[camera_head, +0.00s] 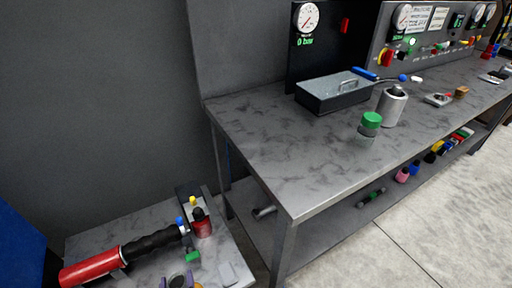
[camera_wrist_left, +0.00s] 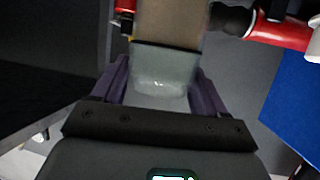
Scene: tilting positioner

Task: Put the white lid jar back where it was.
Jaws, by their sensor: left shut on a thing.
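My left gripper (camera_head: 178,282) shows at the bottom edge of the head view, with purple fingers. In the left wrist view its purple fingers (camera_wrist_left: 155,88) are shut on a clear jar (camera_wrist_left: 160,60). The jar's part near the gripper is see-through, and a tan-brown part lies beyond it. I cannot tell a white lid on it from these frames. In the head view the gripper is over or beside the low grey table (camera_head: 130,228); its height is unclear. My right gripper is not in view.
On the low table lie a red and black tool (camera_head: 95,268), a red bottle (camera_head: 202,226) and a small green item (camera_head: 193,257). The workbench (camera_head: 270,150) holds a green-lidded jar (camera_head: 370,122), a metal canister (camera_head: 391,106) and a grey box (camera_head: 333,94). Its front left is bare.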

